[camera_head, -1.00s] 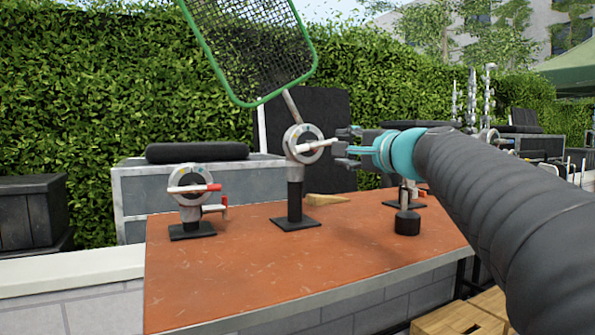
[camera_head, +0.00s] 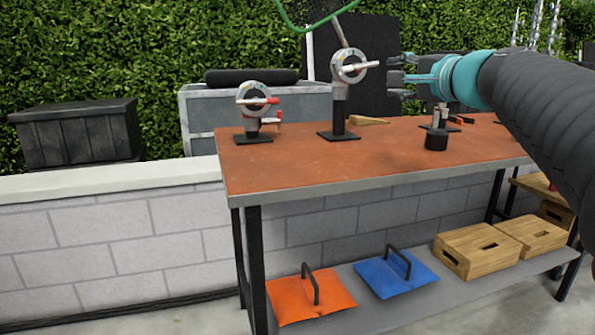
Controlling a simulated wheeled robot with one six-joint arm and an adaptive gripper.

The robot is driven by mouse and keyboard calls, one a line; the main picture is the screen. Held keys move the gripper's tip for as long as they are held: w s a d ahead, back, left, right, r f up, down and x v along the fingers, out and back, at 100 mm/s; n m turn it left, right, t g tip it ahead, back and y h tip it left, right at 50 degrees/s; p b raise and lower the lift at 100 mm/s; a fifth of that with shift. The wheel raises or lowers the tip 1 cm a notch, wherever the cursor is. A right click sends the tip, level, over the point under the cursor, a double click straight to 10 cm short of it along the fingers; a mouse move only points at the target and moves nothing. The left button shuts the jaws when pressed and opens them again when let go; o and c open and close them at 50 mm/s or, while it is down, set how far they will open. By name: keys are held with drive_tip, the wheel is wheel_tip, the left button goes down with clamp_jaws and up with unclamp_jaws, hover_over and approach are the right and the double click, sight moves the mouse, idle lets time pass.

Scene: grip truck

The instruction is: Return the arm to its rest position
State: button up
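My gripper (camera_head: 398,76) is at the upper right, at the end of my dark sleeved arm with a teal wrist. Its fingers point left, with a gap between them, and nothing shows in them. They are just right of the white lever of a grey valve (camera_head: 349,68) on a black stand, and look apart from it. The valve's lever lies near level. My arm reaches in from the right edge and covers part of the table's right end.
An orange-topped table (camera_head: 300,165) stands ahead, bearing a smaller red-levered valve (camera_head: 254,101), a wooden wedge (camera_head: 369,121) and a black weight (camera_head: 436,141). Its lower shelf holds an orange pad (camera_head: 290,298), a blue pad (camera_head: 385,279) and wooden boxes (camera_head: 470,252). A block wall (camera_head: 110,235) runs left.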

drive_tip(key=s+f+n+g+h, duration=0.1)
drive_tip(key=s+f+n+g, duration=0.25)
drive_tip(key=f, duration=0.75)
drive_tip(key=s+f+n+g+h, duration=0.1)
drive_tip(key=s+f+n+g, duration=0.2)
drive_tip(key=f, duration=0.7)
drive_tip(key=s+a+f+n+g+h, duration=0.1)
drive_tip(key=s+f+n+g, duration=0.1)
drive_tip(key=s+f, duration=0.6)
drive_tip(key=s+a+f+n+g+h+p, duration=0.1)
drive_tip(key=s+a+f+n+g+h, duration=0.1)
drive_tip(key=s+f+n, duration=0.3)
drive_tip(key=shift+s+f+h+p, duration=0.3)
drive_tip(key=shift+s+f, duration=1.65)
drive_tip(key=shift+s, duration=3.2)
